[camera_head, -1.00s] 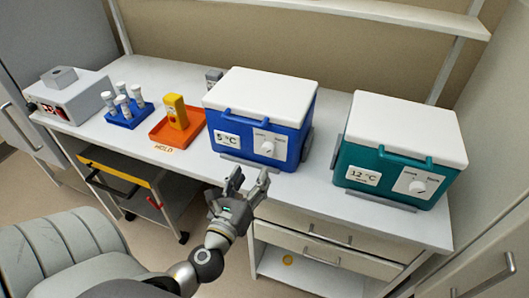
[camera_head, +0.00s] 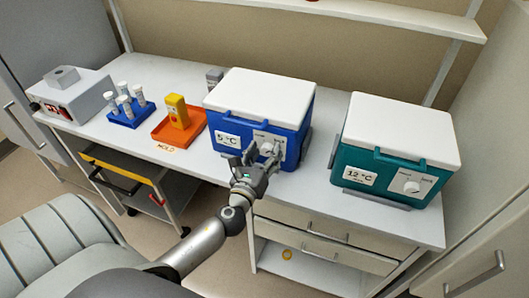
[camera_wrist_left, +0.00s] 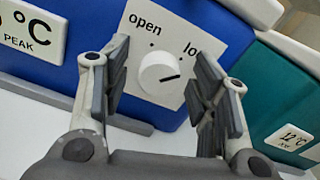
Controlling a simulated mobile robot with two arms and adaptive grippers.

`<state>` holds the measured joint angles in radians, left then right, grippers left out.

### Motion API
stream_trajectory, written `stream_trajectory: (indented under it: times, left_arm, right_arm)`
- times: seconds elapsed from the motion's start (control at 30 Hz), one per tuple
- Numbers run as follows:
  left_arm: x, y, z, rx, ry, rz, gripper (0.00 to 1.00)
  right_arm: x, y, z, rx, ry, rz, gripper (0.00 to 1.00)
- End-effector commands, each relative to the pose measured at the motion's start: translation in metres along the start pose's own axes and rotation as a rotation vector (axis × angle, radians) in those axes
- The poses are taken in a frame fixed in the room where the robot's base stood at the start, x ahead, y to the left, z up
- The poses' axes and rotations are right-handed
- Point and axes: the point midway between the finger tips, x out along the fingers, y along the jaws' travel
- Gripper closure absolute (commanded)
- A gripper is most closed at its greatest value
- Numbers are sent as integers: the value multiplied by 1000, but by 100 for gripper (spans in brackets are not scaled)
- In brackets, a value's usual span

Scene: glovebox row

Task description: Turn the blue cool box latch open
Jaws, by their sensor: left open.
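The blue cool box (camera_head: 258,112) has a white lid and a "5 °C" label, and stands on the bench. Its latch is a round white knob (camera_wrist_left: 159,74) on a white plate (camera_wrist_left: 196,32) marked "open" at left and "lo…" at right, the rest covered by a finger. The knob's dark mark points right, toward the lock side. My left gripper (camera_wrist_left: 157,88) is open, its fingers on either side of the knob in the wrist view, apart from it. In the head view the left gripper (camera_head: 256,158) is at the box front and partly hides the knob. My right gripper is not in view.
A teal cool box (camera_head: 392,150) labelled "12 °C" stands to the right. A grey chair (camera_head: 60,240) is in front.

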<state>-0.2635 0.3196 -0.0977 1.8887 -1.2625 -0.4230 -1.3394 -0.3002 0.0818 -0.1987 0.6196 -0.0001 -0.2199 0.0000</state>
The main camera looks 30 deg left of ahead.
Motion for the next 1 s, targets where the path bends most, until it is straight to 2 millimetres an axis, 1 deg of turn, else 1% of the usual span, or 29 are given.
stream_trajectory:
  times: [0.07, 0.4, 0.57, 0.73, 0.87, 1.0]
  left_arm:
    - [0, 0, 0, 0, 0, 0, 47]
    - [0, 0, 0, 0, 0, 0, 91]
    - [0, 0, 0, -6, 0, 1, 91]
    - [0, 0, 0, -47, -1, 1, 91]
    - [0, 1, -1, -115, -1, 1, 91]
    - [0, 2, -1, -219, -2, 1, 91]
  right_arm:
    - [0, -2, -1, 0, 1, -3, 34]
    - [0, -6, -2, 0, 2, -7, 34]
    - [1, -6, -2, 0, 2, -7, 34]
    - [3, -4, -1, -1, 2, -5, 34]
    - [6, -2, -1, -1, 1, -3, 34]
    - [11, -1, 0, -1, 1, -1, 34]
